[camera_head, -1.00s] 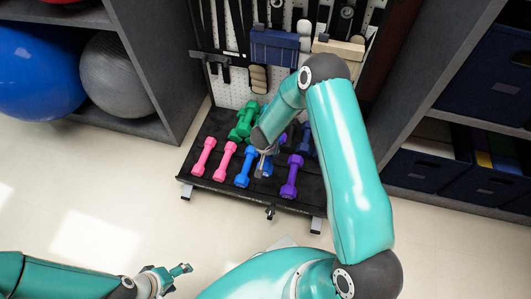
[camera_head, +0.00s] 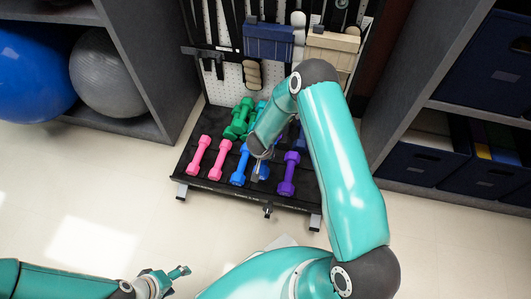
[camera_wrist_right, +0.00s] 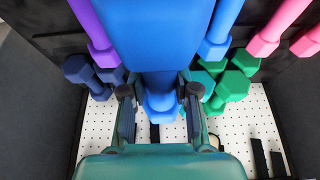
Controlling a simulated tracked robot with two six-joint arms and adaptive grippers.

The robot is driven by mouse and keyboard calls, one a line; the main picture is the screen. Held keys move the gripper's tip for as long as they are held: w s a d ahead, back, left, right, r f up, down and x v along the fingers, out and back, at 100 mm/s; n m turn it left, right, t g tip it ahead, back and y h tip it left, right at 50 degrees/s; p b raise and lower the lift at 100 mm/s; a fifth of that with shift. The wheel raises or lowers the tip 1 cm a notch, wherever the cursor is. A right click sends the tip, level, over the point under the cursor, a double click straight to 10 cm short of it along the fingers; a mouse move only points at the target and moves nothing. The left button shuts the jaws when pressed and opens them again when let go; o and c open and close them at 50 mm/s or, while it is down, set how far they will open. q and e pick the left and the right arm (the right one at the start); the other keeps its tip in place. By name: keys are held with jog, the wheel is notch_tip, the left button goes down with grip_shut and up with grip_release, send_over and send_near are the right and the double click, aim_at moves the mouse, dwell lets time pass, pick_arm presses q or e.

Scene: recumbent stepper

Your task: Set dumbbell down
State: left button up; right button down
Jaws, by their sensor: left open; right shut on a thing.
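The blue dumbbell (camera_wrist_right: 150,35) in my right gripper (camera_wrist_right: 160,100) fills the upper middle of the right wrist view. The gripper's two fingers are shut on it. In the head view my right gripper (camera_head: 257,168) is over the black rack tray (camera_head: 222,190), between another blue dumbbell (camera_head: 240,166) and a purple dumbbell (camera_head: 288,174). The held dumbbell is mostly hidden there by my arm, and I cannot tell if it touches the tray. My left gripper (camera_head: 181,272) is open and empty above the floor at lower left.
Two pink dumbbells (camera_head: 198,156) lie at the tray's left, green dumbbells (camera_head: 238,120) behind. A white pegboard (camera_head: 226,85) with hanging gear rises at the back. Shelves with balls (camera_head: 107,74) stand left, shelves with dark bins (camera_head: 425,165) right. The front floor is open.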

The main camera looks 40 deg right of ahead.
jog(key=shift+w+f+b, duration=0.1)
jog(key=shift+f+b, duration=2.55)
jog(key=shift+f, duration=2.05)
jog(key=shift+p, duration=0.3)
jog(key=shift+f, duration=0.2)
jog(key=shift+f+b, duration=0.45)
jog(key=shift+b, duration=0.05)
